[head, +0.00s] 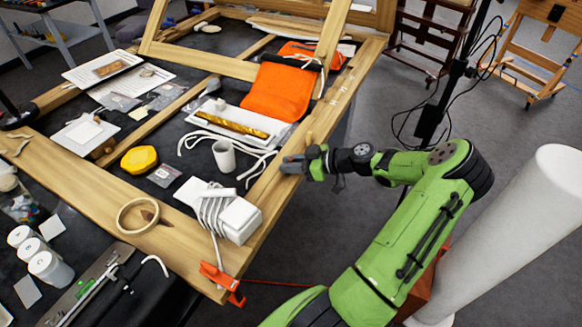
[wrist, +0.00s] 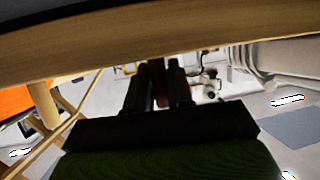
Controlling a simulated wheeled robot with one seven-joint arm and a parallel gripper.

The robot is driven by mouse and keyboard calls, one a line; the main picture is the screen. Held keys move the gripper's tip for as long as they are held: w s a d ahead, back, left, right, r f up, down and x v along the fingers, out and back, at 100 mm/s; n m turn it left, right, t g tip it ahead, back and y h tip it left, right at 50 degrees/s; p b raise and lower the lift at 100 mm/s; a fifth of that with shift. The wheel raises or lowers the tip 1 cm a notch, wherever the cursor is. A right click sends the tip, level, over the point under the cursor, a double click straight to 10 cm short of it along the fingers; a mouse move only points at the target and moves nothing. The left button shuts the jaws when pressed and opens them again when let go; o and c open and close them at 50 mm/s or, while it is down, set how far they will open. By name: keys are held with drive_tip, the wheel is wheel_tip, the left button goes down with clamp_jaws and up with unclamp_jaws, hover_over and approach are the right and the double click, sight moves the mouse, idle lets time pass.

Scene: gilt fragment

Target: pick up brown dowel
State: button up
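My gripper (head: 290,164) is over the right-hand beam of the wooden frame in the head view, with its fingers pointing left. In the wrist view the two dark fingers (wrist: 158,84) stand close together under a wooden beam. A narrow brown strip (wrist: 159,88) shows between them; I cannot tell whether it is the brown dowel in the grip or something behind. No other brown dowel can be made out for certain. A small brown rounded piece (head: 104,148) lies by the left inner bar in the head view.
The wooden frame (head: 75,188) lies across the dark table. Inside it are a grey cup (head: 224,156), a yellow block (head: 139,160), a gilt strip (head: 232,125) and an orange pouch (head: 276,92). A white corded box (head: 238,220) and an orange clamp (head: 222,279) are near the front corner. Open floor lies right.

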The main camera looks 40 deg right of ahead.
sight(291, 158)
clamp_jaws()
wheel_tip(291, 158, up, 10)
drive_tip(key=shift+r+p, duration=0.1)
drive_tip(key=shift+p, duration=0.85)
